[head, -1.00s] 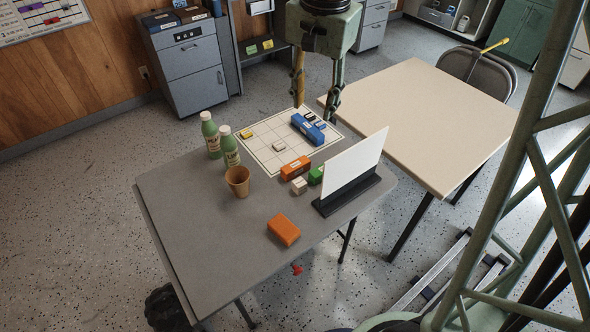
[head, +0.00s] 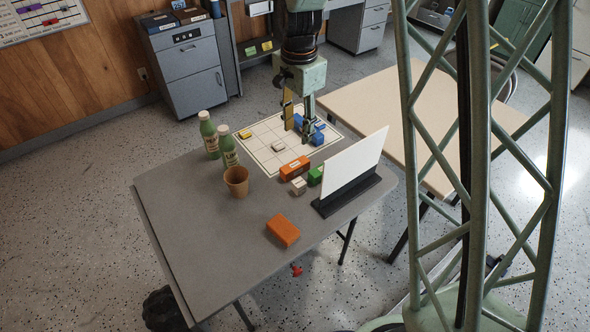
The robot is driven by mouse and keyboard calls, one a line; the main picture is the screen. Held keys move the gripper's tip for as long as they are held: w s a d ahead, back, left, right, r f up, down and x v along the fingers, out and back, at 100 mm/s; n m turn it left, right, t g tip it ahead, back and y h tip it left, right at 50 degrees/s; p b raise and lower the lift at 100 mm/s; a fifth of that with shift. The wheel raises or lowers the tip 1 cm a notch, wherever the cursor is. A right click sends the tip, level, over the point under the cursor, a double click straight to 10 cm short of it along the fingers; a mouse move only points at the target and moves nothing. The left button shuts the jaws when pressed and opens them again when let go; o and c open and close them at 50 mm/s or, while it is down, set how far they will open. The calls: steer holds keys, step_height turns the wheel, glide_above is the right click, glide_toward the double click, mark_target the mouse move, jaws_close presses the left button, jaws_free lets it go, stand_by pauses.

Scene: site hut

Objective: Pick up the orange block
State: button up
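A plain orange block (head: 283,230) lies on the grey table (head: 205,255) near its front right edge, with clear table around it. A second orange block with a white label (head: 295,167) lies farther back, at the near edge of the white grid sheet. My gripper (head: 298,131) is open, its two fingers pointing down with a gap between them. It is over the back right of the grid sheet, behind both orange blocks. Its fingers partly cover the blue block (head: 318,135). Nothing shows held between the fingers.
A white panel in a dark stand (head: 345,175) rises at the table's right. A white block (head: 298,186) and a green block (head: 316,176) sit beside the labelled orange block. Two green bottles (head: 228,147) and a brown cup (head: 236,181) stand left. The front left tabletop is clear.

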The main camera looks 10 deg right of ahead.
steer(key=m, duration=0.1)
glide_above(295, 164)
steer(key=shift+w+f, duration=0.1)
steer(key=shift+f, duration=2.45)
steer(key=shift+f+b, duration=1)
steer(key=shift+f, duration=3.3)
steer(key=shift+f+b, duration=0.8)
steer(key=shift+f, duration=1.8)
steer(key=c, duration=1)
steer(key=shift+r, duration=0.15)
steer(key=shift+r+p, duration=1.15)
steer(key=shift+r, duration=3.75)
